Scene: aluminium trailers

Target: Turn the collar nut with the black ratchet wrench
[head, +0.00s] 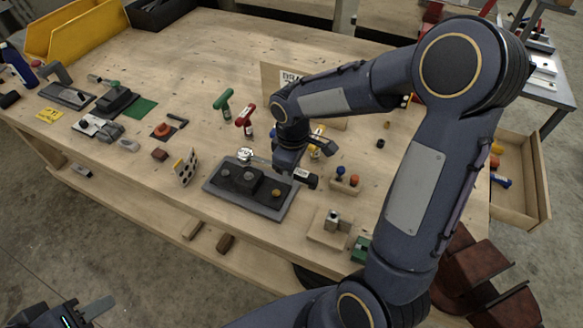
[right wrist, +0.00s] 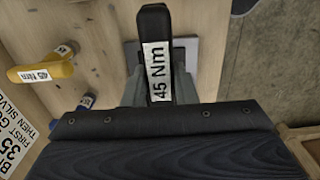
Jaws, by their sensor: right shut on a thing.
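My right gripper (head: 292,162) is shut on the black ratchet wrench; its black handle (right wrist: 156,60) carries a white "45 Nm" label and points away between the fingers in the right wrist view. In the head view the wrench's dark handle end (head: 308,179) shows right of the gripper, and a silver head (head: 245,155) shows to its left, above a dark plate (head: 237,202). The plate bears two grey round parts and a gold one (head: 276,193). I cannot tell which part is the collar nut. My left gripper (head: 92,310) is partly cut off at the bottom left, away from the bench.
Green (head: 223,100) and red (head: 245,116) T-handled tools stand behind the plate. A yellow-handled tool (right wrist: 42,71) also reads "45 Nm". A wooden block (head: 328,232) with a metal fitting lies to the right. A yellow bin (head: 75,30) stands at the far left.

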